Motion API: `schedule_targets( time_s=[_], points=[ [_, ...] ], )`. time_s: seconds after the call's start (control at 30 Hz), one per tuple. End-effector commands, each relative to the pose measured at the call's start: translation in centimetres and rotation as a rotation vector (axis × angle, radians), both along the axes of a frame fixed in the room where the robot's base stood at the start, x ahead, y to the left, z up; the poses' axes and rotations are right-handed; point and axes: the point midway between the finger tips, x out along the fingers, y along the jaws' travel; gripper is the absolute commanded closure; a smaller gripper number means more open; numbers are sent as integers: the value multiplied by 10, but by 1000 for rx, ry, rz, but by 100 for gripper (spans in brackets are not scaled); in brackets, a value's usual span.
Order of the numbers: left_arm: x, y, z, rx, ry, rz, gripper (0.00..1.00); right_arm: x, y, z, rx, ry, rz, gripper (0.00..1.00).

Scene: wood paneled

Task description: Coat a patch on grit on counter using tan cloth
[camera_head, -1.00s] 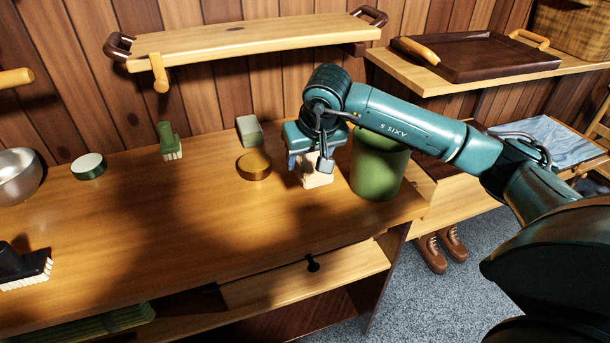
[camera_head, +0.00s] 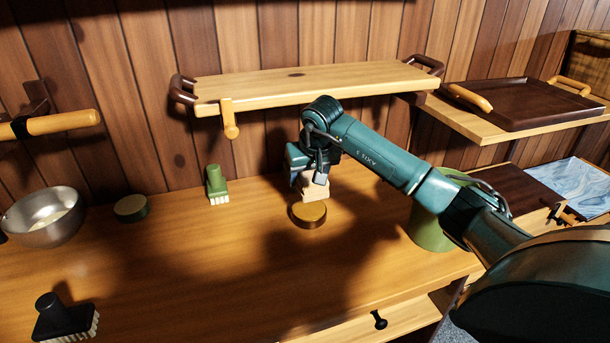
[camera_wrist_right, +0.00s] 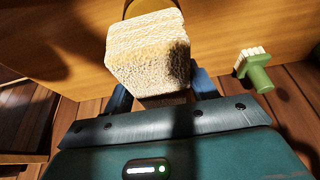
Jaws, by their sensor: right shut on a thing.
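The tan cloth (camera_head: 313,193) shows as a pale, rough-textured block shut in my right gripper (camera_head: 312,178). In the right wrist view the cloth (camera_wrist_right: 150,50) fills the space beyond my gripper, with darker shading on its side. The cloth is right over a round amber-brown tin (camera_head: 308,214) on the wooden counter (camera_head: 200,255); I cannot tell whether they touch. The tin's rim (camera_wrist_right: 150,5) shows at the top of the wrist view. I cannot make out any grit on the counter through the dark shadows. My left gripper is out of view.
A green-handled brush (camera_head: 216,187), a dark round tin (camera_head: 131,208), a metal bowl (camera_head: 45,218) and a black brush (camera_head: 65,318) stand to the left. A green canister (camera_head: 430,228) is right, beside my arm. A wooden shelf (camera_head: 320,85) hangs above. The front middle counter is clear.

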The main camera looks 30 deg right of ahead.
Motion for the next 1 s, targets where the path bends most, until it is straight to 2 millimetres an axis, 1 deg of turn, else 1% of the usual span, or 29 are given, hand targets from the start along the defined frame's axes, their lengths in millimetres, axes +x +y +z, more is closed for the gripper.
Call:
schedule_targets(
  time_s=[0.03, 0.17, 0.3, 0.43, 0.63, 1.0],
  points=[
    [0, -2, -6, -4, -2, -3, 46, 0, 0, -9, 0, 2, 0, 60],
    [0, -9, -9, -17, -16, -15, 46, -1, 1, -24, 1, 2, 0, 60],
    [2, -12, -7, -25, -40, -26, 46, -1, 1, -38, 1, 3, 0, 60],
    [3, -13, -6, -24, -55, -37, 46, -1, 1, -47, 0, 2, 1, 60],
    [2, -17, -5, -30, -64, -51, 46, -1, 1, -53, 0, 1, 1, 60],
    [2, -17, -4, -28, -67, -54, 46, 0, 0, -53, 0, 1, 1, 60]
  ],
)
